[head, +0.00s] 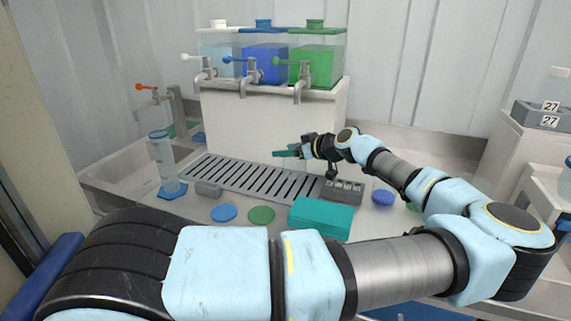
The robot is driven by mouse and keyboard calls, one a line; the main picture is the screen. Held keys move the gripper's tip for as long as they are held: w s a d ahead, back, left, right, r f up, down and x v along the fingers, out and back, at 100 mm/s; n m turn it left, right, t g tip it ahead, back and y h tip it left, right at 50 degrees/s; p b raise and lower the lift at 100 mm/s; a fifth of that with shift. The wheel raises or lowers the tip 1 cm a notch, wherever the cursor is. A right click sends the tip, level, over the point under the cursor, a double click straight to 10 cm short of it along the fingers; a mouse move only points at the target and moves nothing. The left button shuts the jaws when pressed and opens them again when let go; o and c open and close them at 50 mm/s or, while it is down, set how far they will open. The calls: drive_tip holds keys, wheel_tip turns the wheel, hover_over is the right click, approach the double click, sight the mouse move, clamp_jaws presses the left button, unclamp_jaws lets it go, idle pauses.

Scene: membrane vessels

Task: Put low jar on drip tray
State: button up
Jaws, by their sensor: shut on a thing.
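My gripper (305,149) points left in front of the white dispenser stand, and is shut on a small dark teal-green thing (284,153). This seems to be the low jar, but it is small and partly hidden by the jaws, so its shape is unclear. It shows above the back right part of the drip tray (222,185), a grey slatted grille on the counter, with a visible gap below it. No other thing rests on the slats that I can see.
Blue and green tanks with taps stand on the white stand (225,120) behind the tray. A tall clear cylinder (162,160) stands at left. A teal box (320,217), a grey numbered block (343,190), and blue (224,212) and green (261,215) discs lie in front.

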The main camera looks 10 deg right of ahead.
sight(288, 164)
wheel_tip(288, 164, down, 4)
drive_tip(key=shift+r+p, duration=0.15)
drive_tip(key=shift+p, duration=0.65)
drive_tip(key=shift+d+f, duration=0.1)
drive_tip(key=shift+f, duration=0.45)
drive_tip(key=shift+f, duration=0.15)
drive_tip(key=o, duration=1.4)
drive_tip(key=shift+c, duration=0.2)
